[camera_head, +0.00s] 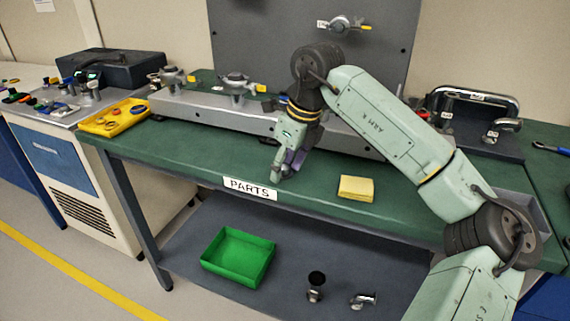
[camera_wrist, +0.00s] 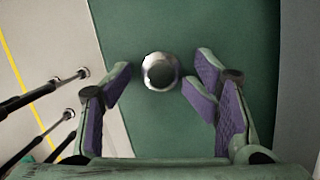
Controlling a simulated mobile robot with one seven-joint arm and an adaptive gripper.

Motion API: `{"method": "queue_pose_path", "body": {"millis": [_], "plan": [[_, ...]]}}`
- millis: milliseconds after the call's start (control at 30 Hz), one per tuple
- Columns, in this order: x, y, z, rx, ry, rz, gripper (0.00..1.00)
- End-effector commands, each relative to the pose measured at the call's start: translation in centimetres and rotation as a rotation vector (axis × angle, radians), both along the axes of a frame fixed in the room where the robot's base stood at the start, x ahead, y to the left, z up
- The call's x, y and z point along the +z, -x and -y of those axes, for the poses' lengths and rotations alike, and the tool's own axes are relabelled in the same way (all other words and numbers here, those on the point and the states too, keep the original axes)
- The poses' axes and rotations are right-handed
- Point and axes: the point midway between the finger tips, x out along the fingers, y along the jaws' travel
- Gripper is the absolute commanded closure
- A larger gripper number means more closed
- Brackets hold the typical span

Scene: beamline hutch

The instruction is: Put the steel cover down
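My gripper (camera_wrist: 158,82) is open, with purple-padded fingers on both sides of a small round steel piece (camera_wrist: 160,72), which looks like the steel cover. In the wrist view the piece has a bright rim and a grey centre. It shows close to the green bench top's edge. A gap shows between it and the left finger; the right fingertip is very near it, and I cannot tell whether they touch. In the head view my gripper (camera_head: 287,170) points down low over the green bench (camera_head: 215,157), near the PARTS label (camera_head: 250,188); the piece is not clearly visible there.
A yellow pad (camera_head: 356,188) lies right of my gripper. A long grey rail (camera_head: 205,108) with fittings runs behind it. A yellow tray (camera_head: 113,118) is at the bench's left end. A green bin (camera_head: 238,257) and two metal fittings (camera_head: 315,287) are on the lower shelf.

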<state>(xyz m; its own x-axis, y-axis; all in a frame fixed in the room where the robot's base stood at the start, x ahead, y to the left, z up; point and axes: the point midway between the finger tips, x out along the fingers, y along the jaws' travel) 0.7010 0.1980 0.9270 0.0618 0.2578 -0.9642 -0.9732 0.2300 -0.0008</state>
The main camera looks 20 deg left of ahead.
Motion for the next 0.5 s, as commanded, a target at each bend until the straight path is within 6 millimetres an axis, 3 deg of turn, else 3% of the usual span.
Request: {"method": "queue_pose_path", "body": {"millis": [167, 500], "plan": [[1.6, -0.1, 0.3, -0.003, 0.003, 0.003, 0.48], [8.9, 0.4, 2.2, -0.004, 0.0, 0.005, 0.48]]}}
